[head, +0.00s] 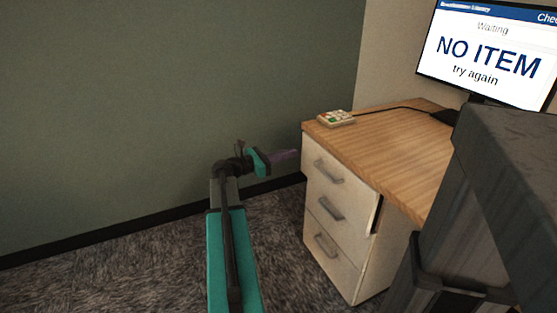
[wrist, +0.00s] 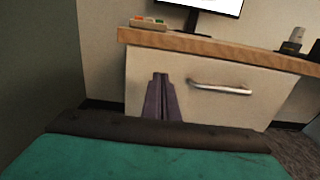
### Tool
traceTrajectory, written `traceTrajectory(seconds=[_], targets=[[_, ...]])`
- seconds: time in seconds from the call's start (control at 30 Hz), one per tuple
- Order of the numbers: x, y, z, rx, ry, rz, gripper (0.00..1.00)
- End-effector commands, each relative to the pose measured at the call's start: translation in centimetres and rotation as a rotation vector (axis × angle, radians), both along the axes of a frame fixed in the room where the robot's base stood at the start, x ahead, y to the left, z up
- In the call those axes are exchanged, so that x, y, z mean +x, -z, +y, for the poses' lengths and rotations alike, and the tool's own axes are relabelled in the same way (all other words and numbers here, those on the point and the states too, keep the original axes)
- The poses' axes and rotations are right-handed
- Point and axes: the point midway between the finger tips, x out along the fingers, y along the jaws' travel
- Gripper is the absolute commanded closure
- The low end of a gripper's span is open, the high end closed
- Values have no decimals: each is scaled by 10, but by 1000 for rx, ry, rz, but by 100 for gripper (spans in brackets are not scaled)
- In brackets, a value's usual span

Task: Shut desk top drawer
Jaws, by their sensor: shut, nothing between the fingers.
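The desk (head: 390,140) has a wooden top and a white unit with three stacked drawers. The top drawer (head: 313,158) has a grey bar handle (head: 328,172) and its front looks about level with the drawers below; I cannot tell whether a small gap is there. In the wrist view the top drawer front (wrist: 240,105) fills the middle, with its handle (wrist: 220,88) right of my fingers. My gripper (head: 294,153) is shut and empty, pointing at the left part of the top drawer front. Its purple fingers (wrist: 160,78) also show in the wrist view. Contact is unclear.
A monitor (head: 490,52) reading "NO ITEM" stands at the back. A dark grey structure (head: 500,190) blocks the right side. A green wall (head: 150,110) is at left; carpet in front is clear.

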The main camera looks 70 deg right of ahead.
Motion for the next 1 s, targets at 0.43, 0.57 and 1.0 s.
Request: traceTrajectory(seconds=[0.43, 0.57, 1.0], targets=[[-41, 1, -39, -1, 2, -1, 100], [-46, 1, -43, 0, 0, 0, 100], [-47, 0, -44, 0, -1, 0, 100]])
